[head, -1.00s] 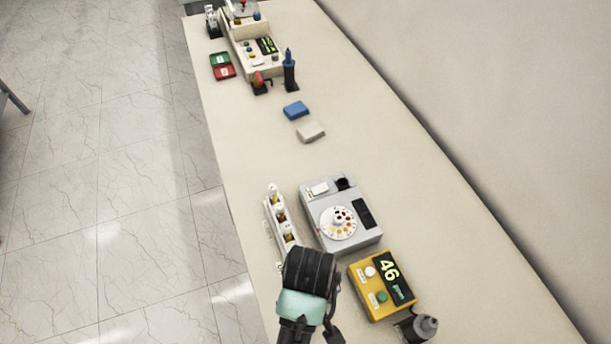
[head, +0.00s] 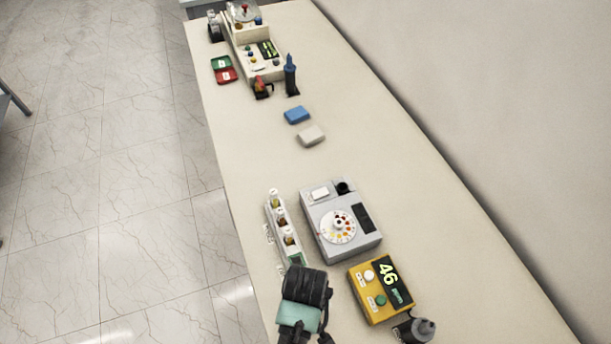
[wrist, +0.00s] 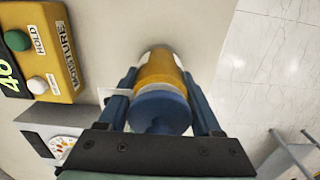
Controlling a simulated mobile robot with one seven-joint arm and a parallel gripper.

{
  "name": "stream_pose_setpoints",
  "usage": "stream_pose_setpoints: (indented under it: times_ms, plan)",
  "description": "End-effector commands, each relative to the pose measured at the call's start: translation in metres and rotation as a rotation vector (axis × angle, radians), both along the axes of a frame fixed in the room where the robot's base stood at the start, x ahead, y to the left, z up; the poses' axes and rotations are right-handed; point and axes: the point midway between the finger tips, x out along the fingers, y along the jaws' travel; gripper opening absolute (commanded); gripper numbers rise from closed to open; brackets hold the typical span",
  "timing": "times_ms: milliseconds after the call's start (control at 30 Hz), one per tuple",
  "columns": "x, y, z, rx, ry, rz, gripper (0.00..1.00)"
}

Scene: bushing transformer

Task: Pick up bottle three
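In the wrist view, an amber bottle (wrist: 158,70) with a wide blue cap (wrist: 160,112) is between the two blue fingers of my gripper (wrist: 160,80). The fingers press close on both sides of its body, and the cap is on the camera's side of the fingertips. No number can be read on it. In the head view, my gripper (head: 303,288) is by the near end of a narrow white rack (head: 268,214), where several small bottles (head: 282,217) stand in a row. The held bottle is hidden there behind my gripper.
A grey device with a colour dial (head: 338,226) stands right of the rack. Blue (head: 297,115) and beige (head: 311,135) blocks lie farther back.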

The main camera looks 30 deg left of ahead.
Motion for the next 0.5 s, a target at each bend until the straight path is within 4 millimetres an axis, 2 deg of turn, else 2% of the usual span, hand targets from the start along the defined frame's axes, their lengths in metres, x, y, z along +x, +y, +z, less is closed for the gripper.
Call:
stream_pose_setpoints:
  times_ms: [33, 333, 500]
  plan:
    - [0.0, 0.0, 0.0001, 0.0, 0.0, 0.0, 0.55]
    - [0.0, 0.0, 0.0003, 0.0, 0.0, 0.0, 0.01]
    - [0.0005, 0.0002, 0.0009, 0.0, -0.001, 0.0, 0.0]
